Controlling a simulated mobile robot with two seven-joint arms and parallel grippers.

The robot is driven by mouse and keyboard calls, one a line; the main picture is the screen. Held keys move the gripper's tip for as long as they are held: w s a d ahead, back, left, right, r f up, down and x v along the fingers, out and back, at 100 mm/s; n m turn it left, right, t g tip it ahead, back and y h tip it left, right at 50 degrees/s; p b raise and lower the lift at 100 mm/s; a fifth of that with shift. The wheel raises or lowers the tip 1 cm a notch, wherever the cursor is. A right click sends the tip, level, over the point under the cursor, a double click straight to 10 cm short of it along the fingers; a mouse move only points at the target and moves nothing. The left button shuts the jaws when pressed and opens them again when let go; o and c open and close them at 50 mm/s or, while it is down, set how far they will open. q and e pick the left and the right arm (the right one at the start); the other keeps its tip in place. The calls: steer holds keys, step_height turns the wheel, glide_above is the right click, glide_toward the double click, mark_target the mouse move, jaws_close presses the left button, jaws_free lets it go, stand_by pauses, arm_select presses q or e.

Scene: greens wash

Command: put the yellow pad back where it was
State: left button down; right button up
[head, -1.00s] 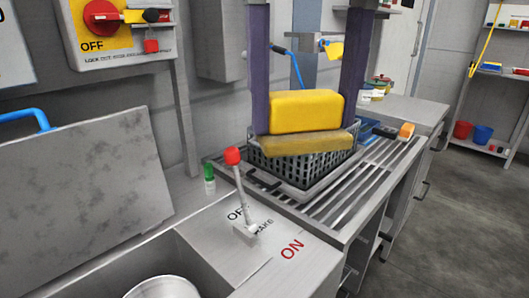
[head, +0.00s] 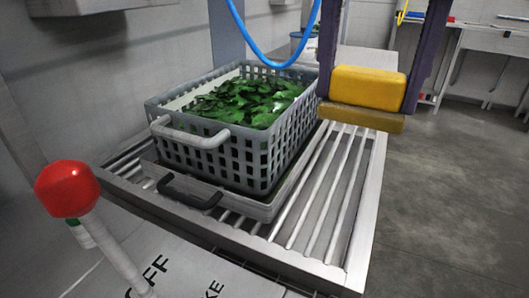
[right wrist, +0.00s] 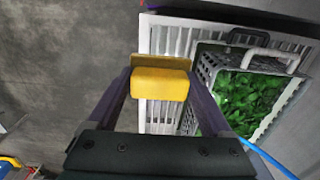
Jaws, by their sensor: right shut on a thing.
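The yellow pad (head: 368,88) is a block with a darker brownish-yellow layer along its lower side. My right gripper (head: 372,98) is shut on it, with one purple finger at each end. In the head view the pad appears right of the basket of greens, at the outer edge of the slatted rack. The right wrist view also shows the pad (right wrist: 160,83) between the fingers, over the rack's edge beside the floor. It seems held above the rack; the exact height is unclear. My left gripper is not in view.
A grey basket (head: 176,152) of green leaves sits on a tray (head: 238,206) with a black handle on the slatted rack (head: 358,215). A red-knobbed lever (head: 67,189) stands at front left. A blue hose (head: 262,57) hangs behind. The rack's right slats are bare.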

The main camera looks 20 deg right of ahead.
steer(key=f, duration=0.4)
steer(key=f+b, duration=0.1)
steer(key=f, duration=0.4)
steer(key=f+b, duration=0.1)
steer(key=f, duration=0.3)
steer(key=shift+s+a+f, duration=0.1)
steer(key=shift+s+f, duration=0.2)
steer(key=shift+w+f+b, duration=0.1)
steer(key=shift+f+b, duration=0.2)
steer(key=shift+f, duration=2.4)
steer(key=shift+f, duration=0.15)
steer(key=o, duration=1.1)
steer(key=shift+r, duration=0.35)
step_height(320, 180, up, 12)
steer(key=shift+f+p, duration=0.1)
steer(key=shift+p, duration=0.55)
